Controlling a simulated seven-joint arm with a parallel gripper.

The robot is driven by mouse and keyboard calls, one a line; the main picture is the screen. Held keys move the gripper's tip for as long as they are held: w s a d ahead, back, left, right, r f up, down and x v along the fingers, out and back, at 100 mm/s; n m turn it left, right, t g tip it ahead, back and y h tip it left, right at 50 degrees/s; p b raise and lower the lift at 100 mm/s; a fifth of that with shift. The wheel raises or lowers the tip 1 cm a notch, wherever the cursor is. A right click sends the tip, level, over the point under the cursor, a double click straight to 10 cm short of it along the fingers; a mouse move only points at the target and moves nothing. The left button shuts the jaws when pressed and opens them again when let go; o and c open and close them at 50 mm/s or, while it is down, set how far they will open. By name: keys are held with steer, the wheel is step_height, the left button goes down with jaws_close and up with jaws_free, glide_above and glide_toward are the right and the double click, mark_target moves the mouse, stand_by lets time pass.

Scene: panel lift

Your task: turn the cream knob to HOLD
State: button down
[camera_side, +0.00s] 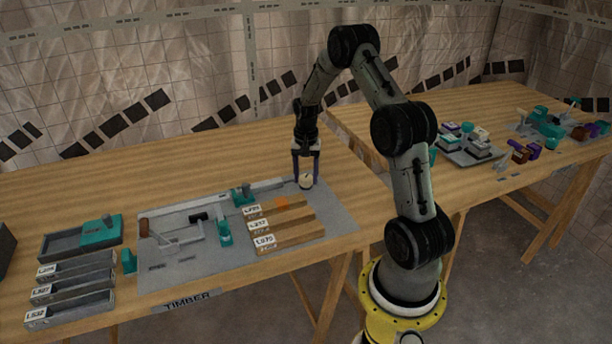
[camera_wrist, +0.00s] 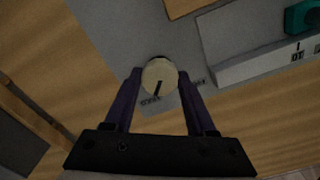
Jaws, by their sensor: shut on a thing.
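The cream knob (camera_side: 306,181) stands at the back right corner of the grey panel (camera_side: 160,272). In the wrist view the knob (camera_wrist: 160,74) is a round cream disc with a dark pointer line, which runs from its middle down toward the gripper's base. Small dark lettering shows on the panel below the knob on both sides, too blurred to read, so I cannot tell which mark is HOLD. My gripper (camera_side: 306,178) points down over the knob, and its purple fingers are shut on the knob's sides. It also shows in the wrist view (camera_wrist: 159,84).
Wooden blocks with white labels (camera_side: 290,233) lie on the panel in front of the knob. A long grey rail (camera_side: 200,205) with a teal piece (camera_side: 243,195) runs left of it. Labelled grey trays (camera_side: 70,309) stand far left. Another table at right holds several small parts.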

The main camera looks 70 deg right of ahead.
mark_target(306, 177)
steer(key=shift+m, duration=0.6)
steer(key=shift+c, duration=1.2)
jaws_free()
steer(key=shift+r, duration=0.1)
step_height(306, 177, up, 14)
